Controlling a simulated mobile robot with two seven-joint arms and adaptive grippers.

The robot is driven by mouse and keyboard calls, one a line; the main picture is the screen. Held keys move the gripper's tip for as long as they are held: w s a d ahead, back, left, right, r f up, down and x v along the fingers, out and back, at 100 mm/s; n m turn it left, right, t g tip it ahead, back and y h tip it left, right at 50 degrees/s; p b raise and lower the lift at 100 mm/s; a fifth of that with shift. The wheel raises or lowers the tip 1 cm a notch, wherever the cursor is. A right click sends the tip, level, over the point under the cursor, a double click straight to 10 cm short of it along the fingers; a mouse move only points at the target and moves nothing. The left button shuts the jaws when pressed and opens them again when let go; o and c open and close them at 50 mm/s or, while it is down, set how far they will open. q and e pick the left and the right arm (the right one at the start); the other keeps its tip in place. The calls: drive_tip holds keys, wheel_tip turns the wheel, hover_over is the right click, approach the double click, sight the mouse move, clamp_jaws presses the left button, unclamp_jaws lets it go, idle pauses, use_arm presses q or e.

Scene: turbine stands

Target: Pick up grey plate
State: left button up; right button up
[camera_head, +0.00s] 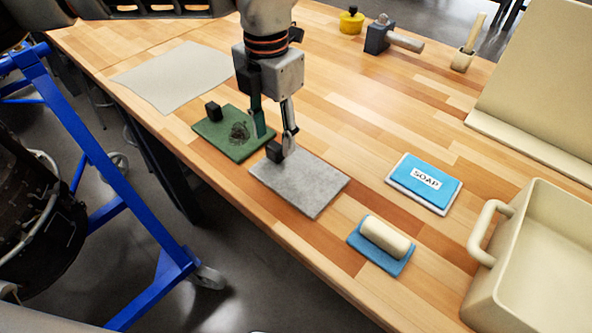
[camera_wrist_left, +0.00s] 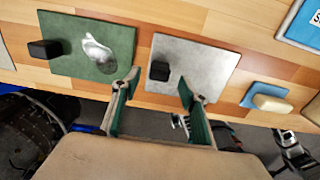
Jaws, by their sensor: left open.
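The grey plate (camera_head: 308,184) lies flat on the wooden table near its front edge. A small black block (camera_head: 274,152) stands at its left corner as a handle. In the left wrist view the grey plate (camera_wrist_left: 205,62) shows with the black block (camera_wrist_left: 160,70) near its left edge. My left gripper (camera_head: 277,134) points down, open and empty, its fingers close to the black block. In the left wrist view the two fingertips (camera_wrist_left: 157,90) are apart, with the block beyond the gap between them. Contact cannot be told. My right gripper is not in view.
A green plate (camera_head: 232,143) with a black block lies just left of the grey plate. A blue brush (camera_head: 395,264), soap pack (camera_head: 425,180) and beige bin (camera_head: 545,265) are to the right. A pale sheet (camera_head: 170,75) lies left. The table's middle is clear.

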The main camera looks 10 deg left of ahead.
sight(275, 145)
use_arm(q)
wheel_tip(275, 145, down, 3)
drive_tip(key=shift+w+f, duration=0.1)
clamp_jaws()
drive_tip(key=shift+r, duration=0.2)
wheel_tip(275, 145, up, 20)
drive_tip(key=p, duration=0.1)
idle(0.6)
drive_tip(key=c, duration=0.7)
unclamp_jaws()
clamp_jaws()
